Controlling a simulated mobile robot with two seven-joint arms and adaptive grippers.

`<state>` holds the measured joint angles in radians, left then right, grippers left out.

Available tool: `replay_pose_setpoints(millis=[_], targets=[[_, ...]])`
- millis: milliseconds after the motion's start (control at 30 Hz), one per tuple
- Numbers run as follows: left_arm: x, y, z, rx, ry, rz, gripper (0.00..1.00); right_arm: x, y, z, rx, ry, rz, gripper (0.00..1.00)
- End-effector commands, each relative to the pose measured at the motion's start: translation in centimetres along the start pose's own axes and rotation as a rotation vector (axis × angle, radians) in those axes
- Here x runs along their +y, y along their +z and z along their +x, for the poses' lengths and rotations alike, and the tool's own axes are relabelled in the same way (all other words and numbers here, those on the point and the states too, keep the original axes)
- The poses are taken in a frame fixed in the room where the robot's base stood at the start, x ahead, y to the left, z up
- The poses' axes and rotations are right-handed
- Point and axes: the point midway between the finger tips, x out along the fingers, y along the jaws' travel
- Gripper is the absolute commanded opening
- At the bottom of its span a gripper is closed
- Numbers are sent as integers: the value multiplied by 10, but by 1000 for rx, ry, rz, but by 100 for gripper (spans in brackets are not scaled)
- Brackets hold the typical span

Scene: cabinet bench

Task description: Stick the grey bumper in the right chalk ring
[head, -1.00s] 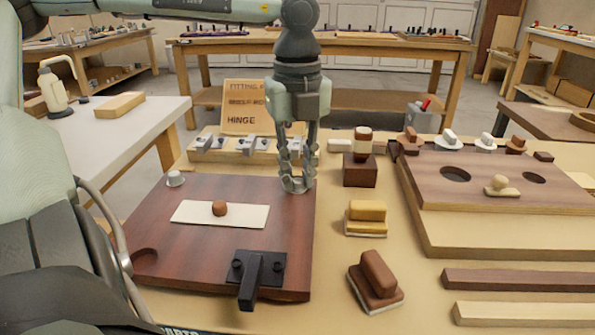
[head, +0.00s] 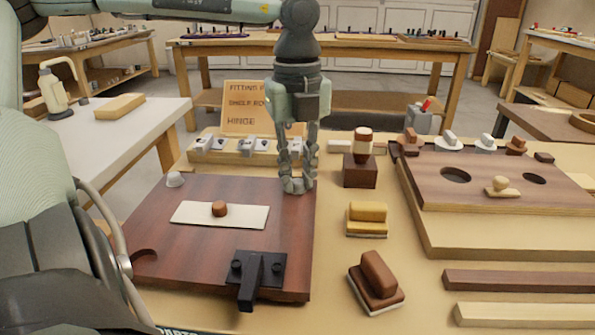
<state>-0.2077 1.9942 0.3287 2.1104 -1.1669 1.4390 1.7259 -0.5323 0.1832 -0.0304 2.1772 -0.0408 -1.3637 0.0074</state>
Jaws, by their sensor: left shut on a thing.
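My left gripper (head: 298,186) points straight down at the back right corner of the dark red-brown board (head: 185,255). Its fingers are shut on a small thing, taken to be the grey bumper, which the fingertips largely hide. The fingertips are low, at or just above the board. I cannot make out the chalk ring there. A pale grey-white bumper (head: 175,179) sits at the board's back left corner. A brown bumper (head: 219,208) sits on a white card (head: 248,216) in the middle of the board. My right gripper is out of view.
A black metal fitting (head: 262,272) sits at the board's front edge. A rack of fittings and a sign (head: 247,108) stand behind the board. To the right are a brown block (head: 360,171), a yellow-topped block (head: 367,218), a brown-handled block (head: 376,282) and a board with holes (head: 500,180).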

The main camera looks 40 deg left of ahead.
Motion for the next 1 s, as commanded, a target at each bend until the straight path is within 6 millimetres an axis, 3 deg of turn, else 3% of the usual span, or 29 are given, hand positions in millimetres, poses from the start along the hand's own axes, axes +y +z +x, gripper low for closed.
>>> replay_pose_setpoints(millis=[900,933,1000], targets=[[3,-3,4,11,11,1,0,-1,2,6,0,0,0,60],[3,-3,4,11,11,1,20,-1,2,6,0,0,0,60],[3,-3,3,10,11,1,29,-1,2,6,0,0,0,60]])
